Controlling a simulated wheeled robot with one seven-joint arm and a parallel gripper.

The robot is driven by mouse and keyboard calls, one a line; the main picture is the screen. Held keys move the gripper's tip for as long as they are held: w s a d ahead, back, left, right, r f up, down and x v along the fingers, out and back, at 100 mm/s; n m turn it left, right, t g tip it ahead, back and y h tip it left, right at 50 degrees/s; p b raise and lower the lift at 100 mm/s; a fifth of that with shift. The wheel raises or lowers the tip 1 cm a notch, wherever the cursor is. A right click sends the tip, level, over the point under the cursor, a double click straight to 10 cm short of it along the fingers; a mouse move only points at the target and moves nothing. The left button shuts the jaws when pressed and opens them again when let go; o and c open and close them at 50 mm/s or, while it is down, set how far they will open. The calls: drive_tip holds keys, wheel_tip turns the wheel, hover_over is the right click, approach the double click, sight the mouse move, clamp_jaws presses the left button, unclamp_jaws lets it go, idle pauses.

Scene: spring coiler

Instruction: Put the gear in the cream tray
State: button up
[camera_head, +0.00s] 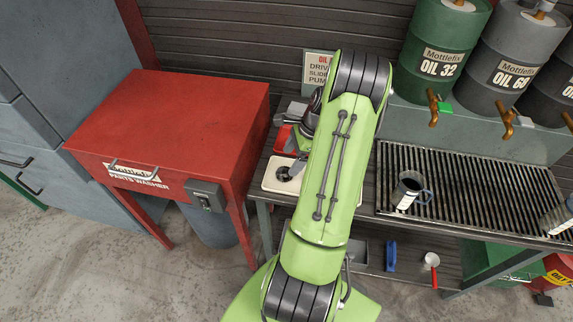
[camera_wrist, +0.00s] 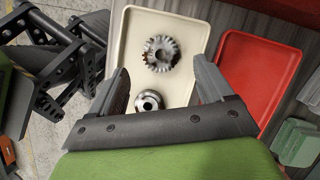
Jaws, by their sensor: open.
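The cream tray (camera_wrist: 201,36) lies below my gripper in the wrist view; its left part shows in the head view (camera_head: 272,185), beside my arm. A grey toothed gear (camera_wrist: 161,54) with a central hole appears to lie inside the tray, towards its far end. A smooth, round metal part (camera_wrist: 149,101) lies nearer, also over the tray floor. My gripper (camera_wrist: 160,70) is open above the tray, its fingers on either side of these parts and not visibly touching them. In the head view my arm hides most of the gripper area.
A red tray (camera_wrist: 260,75) is right of the cream tray in the wrist view. Oil drums (camera_head: 440,55) stand behind.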

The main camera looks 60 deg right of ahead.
drive_tip(key=p+v, duration=0.1)
drive_tip(key=v, duration=0.6)
drive_tip(key=w+a+r+n+h, duration=0.1)
drive_tip(key=w+a+r+n, duration=0.2)
drive_tip(key=a+r+n, duration=0.55)
drive_tip(key=w+a+r+n+h, duration=0.25)
drive_tip(key=a+r+n, duration=0.2)
drive_tip(key=a, duration=0.65)
drive_tip(key=s+a+r+n+t, duration=0.1)
drive_tip(key=s+a+r+n, duration=0.1)
drive_tip(key=s+a+n, duration=0.3)
drive_tip(key=s+a+r+n+t, duration=0.1)
drive_tip(key=s+a+r+n, duration=0.2)
drive_tip(key=s+a+n, duration=0.3)
drive_tip(key=a+n, duration=0.2)
drive_tip(key=a, duration=0.1)
drive_tip(key=shift+a+r+n+t, duration=0.2)
drive_tip(key=shift+a+n+t, duration=0.1)
drive_tip(key=shift+a+n, duration=0.1)
